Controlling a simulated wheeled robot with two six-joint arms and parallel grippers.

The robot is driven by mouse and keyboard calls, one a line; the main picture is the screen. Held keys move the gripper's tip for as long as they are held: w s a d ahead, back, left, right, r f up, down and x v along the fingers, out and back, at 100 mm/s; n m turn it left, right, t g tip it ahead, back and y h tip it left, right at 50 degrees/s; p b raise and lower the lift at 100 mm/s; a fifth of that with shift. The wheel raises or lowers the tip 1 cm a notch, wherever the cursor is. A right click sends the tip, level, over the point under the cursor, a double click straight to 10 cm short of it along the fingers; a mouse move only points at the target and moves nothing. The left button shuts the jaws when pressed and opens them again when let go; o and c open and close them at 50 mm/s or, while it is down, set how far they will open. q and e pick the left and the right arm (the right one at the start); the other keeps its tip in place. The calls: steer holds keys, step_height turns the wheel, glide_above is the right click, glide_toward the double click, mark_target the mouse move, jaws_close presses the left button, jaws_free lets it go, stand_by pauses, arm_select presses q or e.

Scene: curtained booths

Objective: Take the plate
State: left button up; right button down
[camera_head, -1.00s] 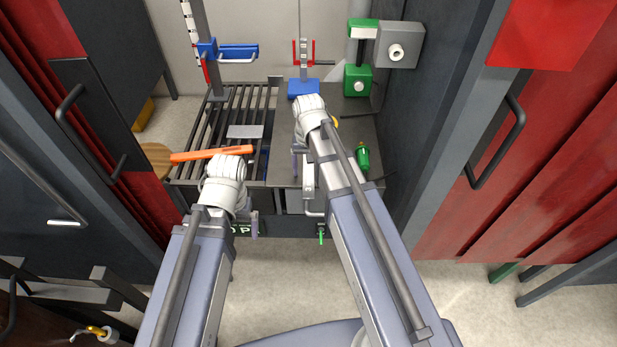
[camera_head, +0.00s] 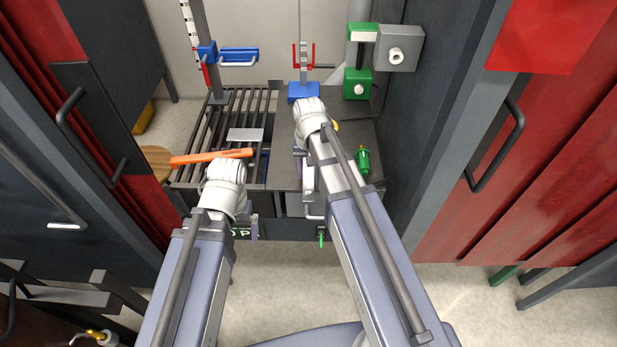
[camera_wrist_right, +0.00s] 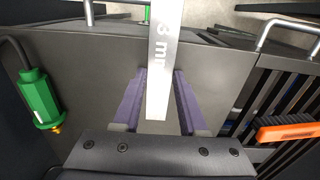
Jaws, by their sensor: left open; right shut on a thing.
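A narrow, pale metal plate marked "3 m…" (camera_wrist_right: 164,50) stands between the two purple fingers of my right gripper (camera_wrist_right: 165,74) in the right wrist view. The right gripper is shut on it, above the dark bench top. In the head view my right wrist and arm hide most of this gripper. My left gripper (camera_head: 238,226) is open, low at the bench's front edge; its wrist hides most of it. A small grey plate (camera_head: 245,134) lies on the slatted part of the bench.
An orange-handled brush (camera_head: 211,157) lies over the slats, beyond my left wrist; it also shows in the right wrist view (camera_wrist_right: 288,132). A green tool (camera_head: 363,161) is at the bench's right side. Blue (camera_head: 304,91) and green (camera_head: 357,84) fixtures stand behind. Red-curtained walls close both sides.

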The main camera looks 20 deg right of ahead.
mark_target(309, 178)
steer(key=shift+r, duration=0.15)
step_height(309, 178, up, 10)
steer(key=p, duration=1)
